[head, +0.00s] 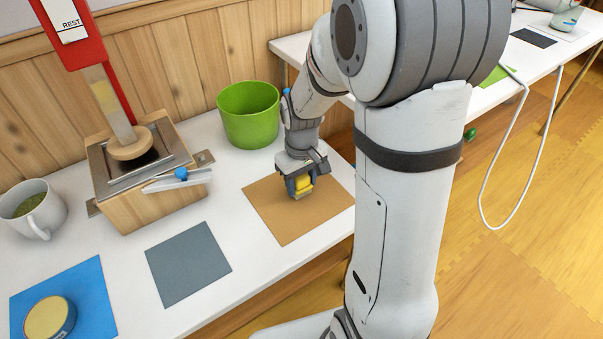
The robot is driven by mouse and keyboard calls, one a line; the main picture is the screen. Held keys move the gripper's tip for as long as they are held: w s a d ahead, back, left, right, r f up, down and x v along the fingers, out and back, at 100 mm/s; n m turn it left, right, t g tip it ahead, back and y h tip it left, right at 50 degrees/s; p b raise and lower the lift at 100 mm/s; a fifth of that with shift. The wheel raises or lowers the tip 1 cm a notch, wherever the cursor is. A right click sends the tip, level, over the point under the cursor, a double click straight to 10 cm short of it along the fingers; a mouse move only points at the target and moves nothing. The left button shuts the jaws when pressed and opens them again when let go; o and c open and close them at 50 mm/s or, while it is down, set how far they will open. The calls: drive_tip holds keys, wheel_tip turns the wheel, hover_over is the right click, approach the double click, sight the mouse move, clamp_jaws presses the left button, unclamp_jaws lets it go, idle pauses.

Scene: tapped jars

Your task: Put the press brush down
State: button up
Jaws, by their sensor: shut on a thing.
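Only a small part of the brush shows between the jaws. The brush is low over the mat; I cannot tell whether it touches it. The wooden press (150,208), with a red upright marked REST, stands to the left with its round wooden ram head (129,146) over the top plate.
A green bin (248,117) stands just behind the mat. A grey mat (188,264) lies left of it and is bare. A blue mat (88,290) bears a round jar or lid (48,318) with a yellow top. A white mug (36,207) stands at far left.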

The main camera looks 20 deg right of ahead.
sight(304, 176)
drive_tip(key=shift+f, duration=0.35)
drive_tip(key=o, duration=1)
drive_tip(key=shift+f+b, duration=0.25)
drive_tip(key=shift+b, duration=0.1)
drive_tip(key=r+p, duration=0.1)
drive_tip(key=r, duration=0.1)
drive_tip(key=r+p, duration=0.1)
drive_tip(key=r, duration=0.2)
drive_tip(key=r+p, duration=0.1)
drive_tip(key=r, duration=0.2)
drive_tip(key=shift+d+p, duration=0.35)
drive_tip(key=shift+d, duration=0.05)
drive_tip(key=s+r+m, duration=0.1)
drive_tip(key=s, duration=0.3)
drive_tip(key=s+r+m, duration=0.1)
drive_tip(key=s+r, duration=0.1)
drive_tip(key=s, duration=0.3)
drive_tip(key=s+r+m+t, duration=0.1)
drive_tip(key=s+r, duration=0.1)
drive_tip(key=s, duration=0.2)
drive_tip(key=shift+s+a+r+m, duration=0.25)
drive_tip(key=shift+s+a+m, duration=0.05)
drive_tip(key=shift+s+a, duration=0.1)
